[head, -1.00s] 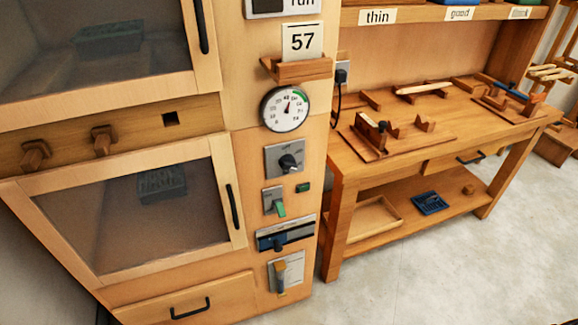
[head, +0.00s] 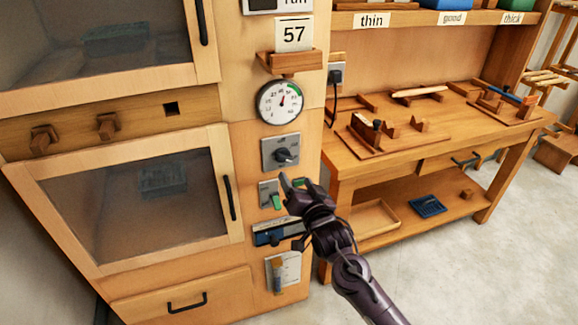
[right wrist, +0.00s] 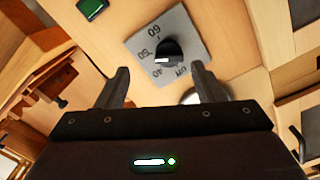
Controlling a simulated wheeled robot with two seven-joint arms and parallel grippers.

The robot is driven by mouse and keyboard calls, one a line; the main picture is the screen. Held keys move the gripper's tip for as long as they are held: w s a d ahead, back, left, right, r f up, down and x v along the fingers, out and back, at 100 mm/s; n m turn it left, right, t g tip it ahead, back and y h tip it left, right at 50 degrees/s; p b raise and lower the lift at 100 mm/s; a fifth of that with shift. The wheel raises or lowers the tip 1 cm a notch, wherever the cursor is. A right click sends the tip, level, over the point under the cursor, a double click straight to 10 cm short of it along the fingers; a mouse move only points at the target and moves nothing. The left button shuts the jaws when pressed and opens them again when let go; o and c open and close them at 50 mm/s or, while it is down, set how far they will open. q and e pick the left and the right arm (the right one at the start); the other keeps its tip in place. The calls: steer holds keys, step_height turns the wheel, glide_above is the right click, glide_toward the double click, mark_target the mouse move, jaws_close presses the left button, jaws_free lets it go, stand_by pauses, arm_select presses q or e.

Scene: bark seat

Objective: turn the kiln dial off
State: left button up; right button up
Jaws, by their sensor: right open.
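The kiln dial (head: 284,155) is a black knob on a grey square plate (head: 267,146) on the kiln's wooden front, below the round gauge. In the right wrist view the dial (right wrist: 168,52) is close, with 60, 50 and 40 printed on its plate (right wrist: 185,24); I cannot clearly read its setting. My right gripper (head: 294,184) is just below and right of the dial in the head view. In the wrist view its fingers (right wrist: 160,74) are spread apart, with the dial between and beyond the tips, apparently untouched. My left gripper is out of view.
The gauge (head: 280,102) and a shelf with card 57 (head: 293,35) are above. A workbench (head: 440,140) stands right.

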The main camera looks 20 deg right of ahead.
mark_target(286, 159)
steer(key=w, duration=0.2)
steer(key=w+r, duration=0.1)
steer(key=w, duration=0.2)
steer(key=w+r, duration=0.1)
steer(key=w, duration=0.1)
steer(key=shift+w+a+p, duration=0.25)
steer(key=shift+w+p, duration=0.1)
steer(key=shift+w, duration=0.05)
steer(key=c, duration=1)
